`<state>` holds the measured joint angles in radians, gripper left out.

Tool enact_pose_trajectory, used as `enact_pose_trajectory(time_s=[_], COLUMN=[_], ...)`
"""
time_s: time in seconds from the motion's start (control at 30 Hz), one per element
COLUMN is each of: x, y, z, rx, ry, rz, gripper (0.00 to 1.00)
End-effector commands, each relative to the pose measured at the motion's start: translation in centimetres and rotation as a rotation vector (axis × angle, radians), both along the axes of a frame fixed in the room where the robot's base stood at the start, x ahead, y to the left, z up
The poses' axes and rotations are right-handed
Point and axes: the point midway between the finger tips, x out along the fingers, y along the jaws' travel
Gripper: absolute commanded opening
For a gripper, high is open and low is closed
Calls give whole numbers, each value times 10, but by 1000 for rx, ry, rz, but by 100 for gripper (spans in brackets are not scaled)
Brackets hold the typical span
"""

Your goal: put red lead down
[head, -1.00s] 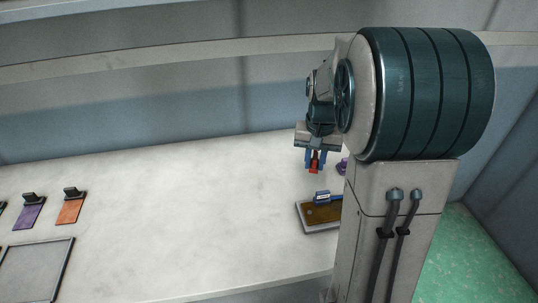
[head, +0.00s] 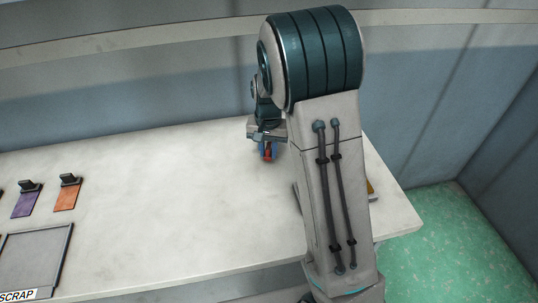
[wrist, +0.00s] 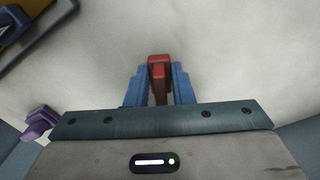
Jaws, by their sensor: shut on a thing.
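The red lead (wrist: 160,66) is a small red piece held between the blue fingers of my gripper (wrist: 159,88) in the wrist view. My gripper is shut on it. In the head view my gripper (head: 267,153) is over the white table (head: 190,190), with a bit of the red lead (head: 268,155) showing between its fingers. I cannot tell whether the red lead touches the table.
A purple piece (wrist: 38,122) lies left of my gripper in the wrist view. A framed tray (wrist: 28,38) is at the upper left there. Purple (head: 27,204) and orange (head: 67,196) tags and a SCRAP tray (head: 36,258) are at the table's left. The table's middle is clear.

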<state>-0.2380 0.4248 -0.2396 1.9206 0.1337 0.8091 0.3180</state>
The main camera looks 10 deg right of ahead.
Motion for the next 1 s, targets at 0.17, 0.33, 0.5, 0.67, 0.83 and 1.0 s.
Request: enact_pose_trajectory(time_s=[0.17,0.33,0.5,0.67,0.83,1.0], x=[-1,0,-1,-1,-1,0], y=[0,0,0,0,0,0], z=[-26,-27,-30,-29,-29,-23], rx=[-1,-1,-1,-1,-1,0], ry=[4,1,1,1,1,0], rz=[1,1,1,1,1,1], gripper=[0,0,0,43,43,43])
